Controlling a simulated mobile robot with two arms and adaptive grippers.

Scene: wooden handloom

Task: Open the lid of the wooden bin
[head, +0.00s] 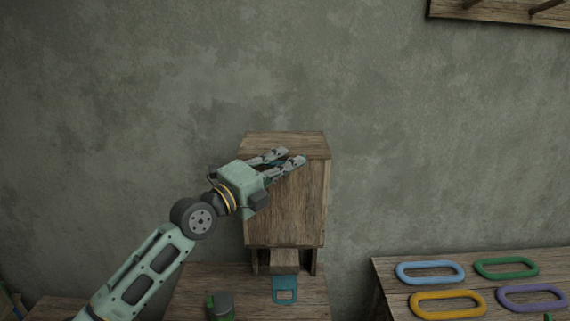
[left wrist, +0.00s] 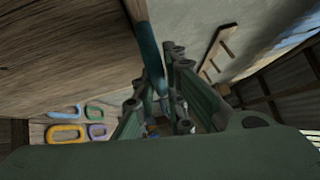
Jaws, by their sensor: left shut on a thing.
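The wooden bin (head: 290,210) is a tall brown box standing against the wall in the middle of the head view. Its top (head: 285,140) looks flat and closed. My left gripper (head: 287,158) is at the upper front of the bin, fingers pointing right, and hides part of the front and top edge. In the left wrist view the fingers (left wrist: 165,95) are around a teal bar (left wrist: 148,45), next to a large wooden surface (left wrist: 60,50). The gripper is shut on this bar, which appears to be the lid's handle. My right gripper is not in view.
Below the bin are a wooden block (head: 284,262) and a blue piece (head: 285,290). A dark green container (head: 219,306) stands to their left. A table at right holds several coloured rings, including a yellow one (head: 448,292). A wooden rack (head: 500,10) hangs upper right.

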